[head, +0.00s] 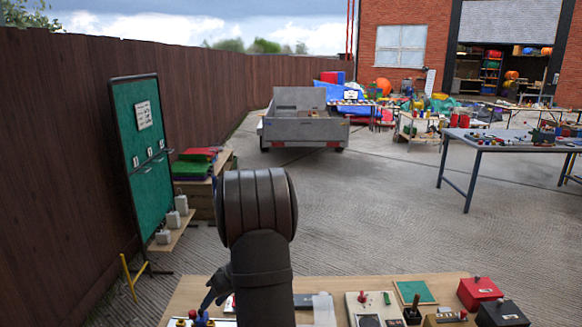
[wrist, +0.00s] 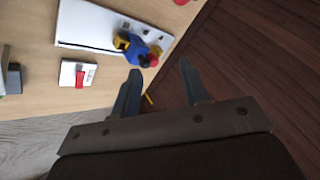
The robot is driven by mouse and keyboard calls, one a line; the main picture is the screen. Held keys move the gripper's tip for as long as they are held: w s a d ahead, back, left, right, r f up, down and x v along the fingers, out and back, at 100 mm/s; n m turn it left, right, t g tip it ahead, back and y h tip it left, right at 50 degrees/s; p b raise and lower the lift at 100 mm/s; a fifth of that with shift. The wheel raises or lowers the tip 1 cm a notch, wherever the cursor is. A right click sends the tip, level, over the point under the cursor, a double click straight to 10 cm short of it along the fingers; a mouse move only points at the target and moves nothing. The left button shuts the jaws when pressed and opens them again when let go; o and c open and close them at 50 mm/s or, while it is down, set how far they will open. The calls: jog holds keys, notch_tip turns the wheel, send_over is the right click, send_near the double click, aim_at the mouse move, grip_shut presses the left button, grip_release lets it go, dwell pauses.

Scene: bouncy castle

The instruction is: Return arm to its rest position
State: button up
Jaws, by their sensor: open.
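My gripper (wrist: 158,82) shows in the wrist view with its two grey fingers apart and nothing between them. It is above the edge of a wooden workbench (wrist: 40,108), with brown boards beyond the right finger. In the head view my arm stands at the bottom centre over the same bench (head: 455,280). A blue and yellow object (wrist: 135,47) with a dark red knob sits on a white board (wrist: 90,25), just ahead of the left finger.
A small white block with a red part (wrist: 78,75) lies on the bench. Red boxes (head: 480,292) and a green pad (head: 414,292) sit to the right. A green board (head: 140,150) stands at left by the fence. A trailer (head: 300,128) stands behind on open paving.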

jog(key=w+d+f+m+t+y, duration=0.2)
jog(key=d+m, duration=0.3)
jog(key=m, duration=0.6)
jog(key=shift+w+f+t+y, duration=0.15)
jog(key=shift+f+t+y, duration=0.15)
jog(key=shift+f+y, duration=0.3)
jog(key=shift+r, duration=0.15)
dwell(0.4)
